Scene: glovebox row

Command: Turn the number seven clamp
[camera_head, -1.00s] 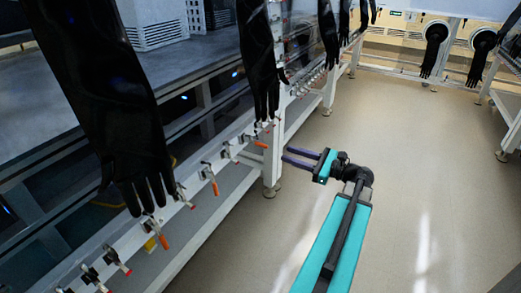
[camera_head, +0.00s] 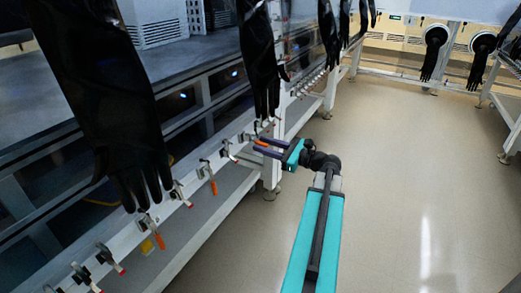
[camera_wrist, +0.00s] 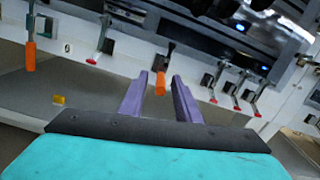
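A row of toggle clamps runs along the white rail (camera_head: 223,160). My gripper (camera_head: 256,145) is open at the rail, its purple fingers pointing at a clamp with an orange handle (camera_head: 261,143). In the wrist view this orange handle (camera_wrist: 160,83) shows in the gap between the fingertips (camera_wrist: 160,78); contact is not visible. Its dark bracket is above it. Another orange-handled clamp (camera_wrist: 31,56) hangs at the far left, and a red-tipped clamp (camera_wrist: 98,40) stands between them. A small number label (camera_wrist: 67,48) is too blurred to read surely, so I cannot confirm which clamp is number seven.
Black gloves (camera_head: 105,110) hang over the rail, one (camera_head: 262,65) close above my gripper. A white frame leg (camera_head: 272,170) stands just below the fingers. More red-tipped clamps (camera_wrist: 236,90) are to the right in the wrist view. The floor (camera_head: 400,160) on the right is clear.

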